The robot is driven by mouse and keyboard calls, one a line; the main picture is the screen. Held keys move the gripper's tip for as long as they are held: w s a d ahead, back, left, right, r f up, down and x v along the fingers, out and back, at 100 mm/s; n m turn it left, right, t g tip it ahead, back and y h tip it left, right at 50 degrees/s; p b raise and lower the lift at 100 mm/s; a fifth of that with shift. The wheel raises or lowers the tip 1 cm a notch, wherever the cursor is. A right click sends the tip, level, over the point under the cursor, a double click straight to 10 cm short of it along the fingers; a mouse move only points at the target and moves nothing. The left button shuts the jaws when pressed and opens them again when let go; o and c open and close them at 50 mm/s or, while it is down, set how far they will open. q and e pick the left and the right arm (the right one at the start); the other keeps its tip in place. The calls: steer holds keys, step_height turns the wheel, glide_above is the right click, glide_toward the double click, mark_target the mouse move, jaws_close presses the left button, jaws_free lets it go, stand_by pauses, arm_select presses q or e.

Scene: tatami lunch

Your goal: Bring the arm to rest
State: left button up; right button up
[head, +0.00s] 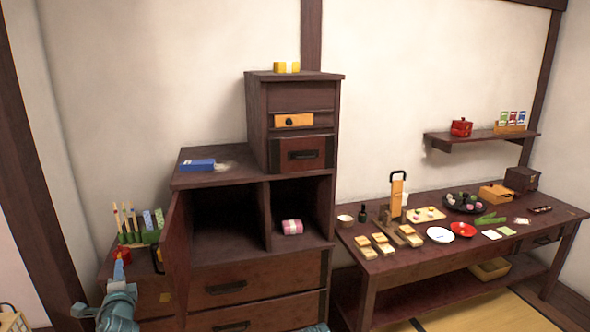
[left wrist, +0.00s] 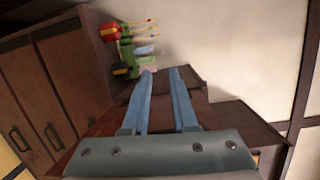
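My left gripper (head: 119,270) is at the lower left of the head view, near the left side of the dark wooden chest (head: 215,285). In the left wrist view, the two blue fingers of my left gripper (left wrist: 160,74) are apart with nothing held between them. A green rack (left wrist: 126,50) with sticks shows beyond the fingertips there. It also stands at the left in the head view (head: 140,237).
The chest's cabinet door (head: 176,245) stands open close to my left arm. A red item (head: 122,254) sits near the rack. A pink bundle (head: 292,227) lies inside a compartment. A long table (head: 400,262) with food and dishes stands at the right.

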arm_select(q)
steer(key=s+d+f+n+g+h, duration=0.35)
steer(key=d+f+n+g, duration=0.2)
steer(key=d+f, duration=0.5)
steer(key=s+d+f+n+g+h, duration=0.3)
steer(key=s+d+f+n+g, duration=0.15)
steer(key=d+f+n, duration=0.4)
steer(key=s+d+r+m+g+p, duration=0.2)
steer(key=s+d, duration=0.4)
steer(key=d, duration=0.4)
steer(key=s+d+r+m+g+p, duration=0.2)
steer(key=s+d, duration=0.4)
steer(key=d, duration=0.5)
steer(key=shift+s+d+g+p, duration=0.25)
steer(key=shift+d+g+p, duration=0.05)
steer(key=shift+g+p, duration=0.55)
steer(key=shift+h, duration=0.35)
